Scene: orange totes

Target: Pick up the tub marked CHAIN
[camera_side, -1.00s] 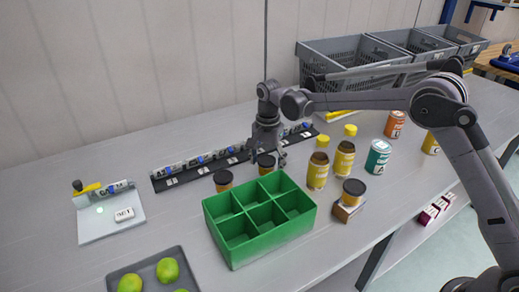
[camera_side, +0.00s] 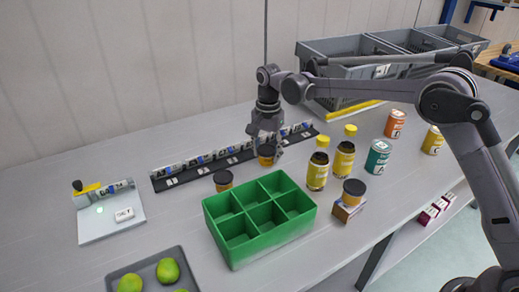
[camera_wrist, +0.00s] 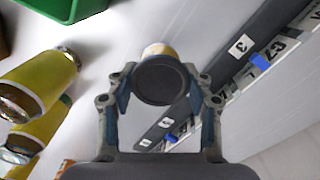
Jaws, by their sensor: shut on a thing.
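Three small amber tubs with black lids show in the side view. One tub (camera_side: 266,152) is between the fingers of my gripper (camera_side: 267,143), just behind the green divided box. In the wrist view its dark round lid (camera_wrist: 160,80) sits between the two fingers of my gripper (camera_wrist: 160,88), which is shut on it. A second tub (camera_side: 223,181) stands to the left, behind the box. A third tub (camera_side: 353,190) sits on a small wooden block (camera_side: 346,211) right of the box. I cannot read the word on any tub.
The green box (camera_side: 250,250) has empty compartments. Yellow-capped bottles (camera_side: 317,172) and a teal tin (camera_side: 378,157) stand to its right. A dark labelled strip (camera_side: 205,171) runs behind. A scale (camera_side: 110,215) and a tray of green fruit (camera_side: 190,275) are at left.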

